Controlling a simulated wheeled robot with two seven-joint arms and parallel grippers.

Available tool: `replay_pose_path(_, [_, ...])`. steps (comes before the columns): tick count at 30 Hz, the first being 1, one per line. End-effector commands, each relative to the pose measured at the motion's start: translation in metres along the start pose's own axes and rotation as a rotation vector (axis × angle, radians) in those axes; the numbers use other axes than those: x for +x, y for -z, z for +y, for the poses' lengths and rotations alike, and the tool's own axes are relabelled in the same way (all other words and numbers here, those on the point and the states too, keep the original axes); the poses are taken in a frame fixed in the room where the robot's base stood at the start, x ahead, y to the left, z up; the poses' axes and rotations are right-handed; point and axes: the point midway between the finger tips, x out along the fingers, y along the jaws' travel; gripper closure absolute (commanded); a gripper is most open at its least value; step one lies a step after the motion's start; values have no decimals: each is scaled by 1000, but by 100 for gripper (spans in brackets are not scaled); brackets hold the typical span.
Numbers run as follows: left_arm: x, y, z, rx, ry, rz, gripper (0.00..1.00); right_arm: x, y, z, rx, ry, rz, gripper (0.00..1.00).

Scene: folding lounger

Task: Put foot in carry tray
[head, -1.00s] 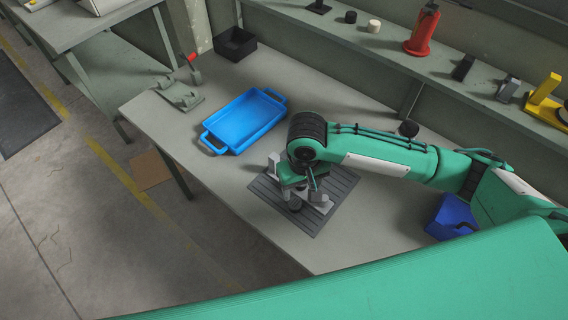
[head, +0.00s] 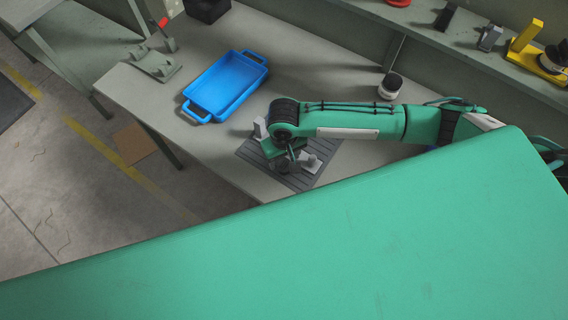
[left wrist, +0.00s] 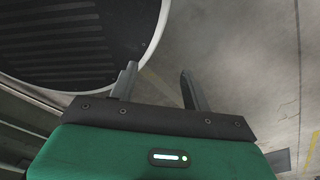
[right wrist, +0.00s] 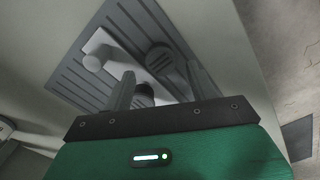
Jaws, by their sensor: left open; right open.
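The blue carry tray (head: 186,108) with two end handles lies on the grey bench, and its inside looks empty. My right gripper (head: 285,160) is over the dark ribbed mat (head: 249,152), to the right of and nearer than the tray. In the right wrist view my right gripper (right wrist: 162,85) is open, with a dark round ribbed piece (right wrist: 160,58) showing between its fingers. That piece may be the foot; I cannot tell whether the fingers touch it. A light grey piece with a knob (right wrist: 95,62) lies beside it. My left gripper (left wrist: 158,80) is open and empty over the floor.
A grey fixture (head: 155,65) with a red-tipped lever stands at the bench's left end. A black bin (head: 207,10) is behind the tray. A dark jar (head: 390,86) stands behind my right arm. A shelf with a yellow stand (head: 525,48) runs along the back.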

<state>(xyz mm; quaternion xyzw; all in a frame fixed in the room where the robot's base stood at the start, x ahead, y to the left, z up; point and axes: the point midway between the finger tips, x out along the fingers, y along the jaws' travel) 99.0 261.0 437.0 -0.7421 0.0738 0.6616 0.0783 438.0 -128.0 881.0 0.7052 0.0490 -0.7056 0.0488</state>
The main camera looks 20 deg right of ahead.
Motion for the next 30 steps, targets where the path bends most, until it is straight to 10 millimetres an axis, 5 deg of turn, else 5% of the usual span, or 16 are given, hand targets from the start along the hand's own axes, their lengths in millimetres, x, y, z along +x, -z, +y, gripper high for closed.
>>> replay_pose_path(6, [-12,-16,3,0,-3,-22,51,27,0,-1,0,-1,-1,41])
replay_pose_path(15, [-12,-21,3,0,-3,-30,51,34,1,-1,0,0,0,41])
replay_pose_path(22, [-12,-16,2,0,-2,-23,51,33,1,-1,0,0,0,87])
replay_pose_path(30, [-12,-14,2,0,-2,-21,51,33,1,-1,0,0,0,92])
